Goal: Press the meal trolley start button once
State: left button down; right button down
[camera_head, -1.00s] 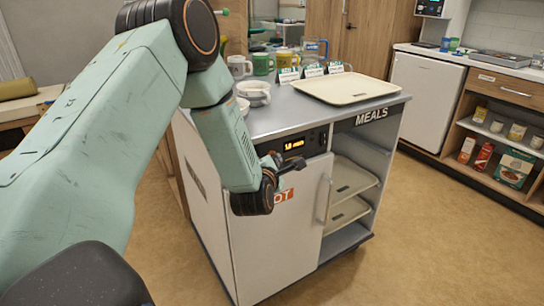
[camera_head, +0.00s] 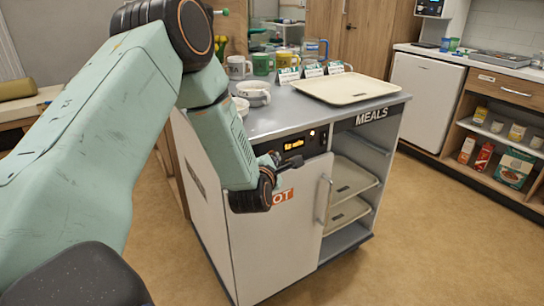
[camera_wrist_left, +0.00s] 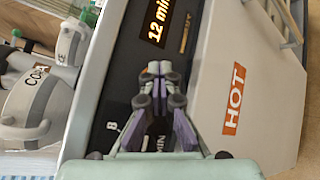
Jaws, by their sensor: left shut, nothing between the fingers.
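The meal trolley (camera_head: 262,235) stands ahead, with a dark control panel (camera_head: 318,139) under its top edge. The panel has a lit orange display (camera_head: 293,144), which reads "12 min" in the left wrist view (camera_wrist_left: 160,20). A small round control (camera_head: 311,133) sits to the display's right in the head view; I cannot tell whether it is the start button. My left gripper (camera_head: 296,161) is shut and empty, in front of the panel just below the display. Its fingertips (camera_wrist_left: 158,70) lie together over the panel, partly hiding printed labels. Contact cannot be told. My right gripper is out of view.
The trolley top holds a cream tray (camera_head: 345,88), several mugs (camera_head: 262,64) and white cups (camera_head: 254,92). The door marked HOT has a vertical handle (camera_head: 325,200). Open shelves with trays (camera_head: 350,182) are at its right. Floor to the right is clear.

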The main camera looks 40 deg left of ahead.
pick_arm(q)
jog(key=shift+d, duration=0.15)
jog(key=shift+s+d+b, duration=0.3)
jog(key=shift+s+d, duration=0.05)
jog(key=shift+d, duration=0.3)
jog(key=d, duration=0.1)
jog(key=s+d+b, duration=0.1)
jog(key=d, duration=0.1)
jog(key=s+d, duration=0.1)
jog(key=shift+d+b, duration=0.3)
dwell(0.8)
